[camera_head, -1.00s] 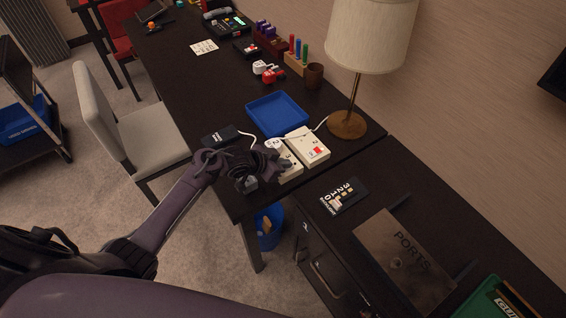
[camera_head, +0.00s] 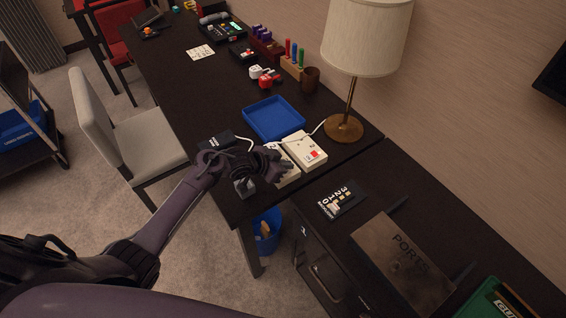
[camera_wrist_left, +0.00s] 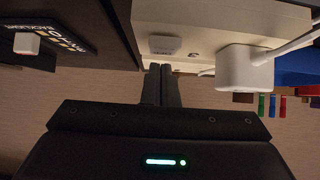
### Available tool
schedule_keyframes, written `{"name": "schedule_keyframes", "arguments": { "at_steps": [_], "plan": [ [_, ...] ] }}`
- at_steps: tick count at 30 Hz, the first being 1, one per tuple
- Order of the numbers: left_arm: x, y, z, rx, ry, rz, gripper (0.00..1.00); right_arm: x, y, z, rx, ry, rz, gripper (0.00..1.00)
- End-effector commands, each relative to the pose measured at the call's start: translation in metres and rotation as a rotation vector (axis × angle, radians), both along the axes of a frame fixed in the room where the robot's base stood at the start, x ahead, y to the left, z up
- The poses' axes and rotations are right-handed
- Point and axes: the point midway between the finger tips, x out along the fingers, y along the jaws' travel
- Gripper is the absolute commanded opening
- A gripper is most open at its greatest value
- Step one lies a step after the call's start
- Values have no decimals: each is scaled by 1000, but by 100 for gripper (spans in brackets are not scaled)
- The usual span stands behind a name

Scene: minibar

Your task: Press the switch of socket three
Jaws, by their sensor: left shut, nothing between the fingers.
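Two cream socket boxes stand at the desk corner. The one marked 2 (camera_head: 306,149) has a red switch and shows clearly. The nearer box (camera_head: 289,178), taken to be socket three, is largely hidden by my left gripper (camera_head: 286,165), which is over it. In the left wrist view the cream box (camera_wrist_left: 210,22) appears at the top, with a grey switch (camera_wrist_left: 165,44) just past my left fingertips (camera_wrist_left: 161,68) and a white plug (camera_wrist_left: 245,68) to its right. My left fingers are together and empty. I cannot tell whether they touch the switch. My right gripper is not visible.
A blue tray (camera_head: 274,119) and a lamp (camera_head: 344,128) stand behind the boxes. A black device (camera_head: 216,142) lies left of the gripper.

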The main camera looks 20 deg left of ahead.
Motion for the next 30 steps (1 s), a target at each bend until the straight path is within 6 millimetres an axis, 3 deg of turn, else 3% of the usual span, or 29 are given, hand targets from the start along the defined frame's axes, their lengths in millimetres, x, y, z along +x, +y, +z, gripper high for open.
{"name": "schedule_keyframes", "arguments": {
  "at_steps": [5,10,12,21,30],
  "plan": [
    [2,0,18,0,-1,1,0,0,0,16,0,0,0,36],
    [8,0,51,0,-2,2,0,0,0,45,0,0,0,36],
    [-1,7,51,3,-1,2,0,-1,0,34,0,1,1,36],
    [-30,29,97,4,-2,1,0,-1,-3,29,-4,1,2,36],
    [-42,38,118,0,0,2,0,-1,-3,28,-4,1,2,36]
  ]
}}
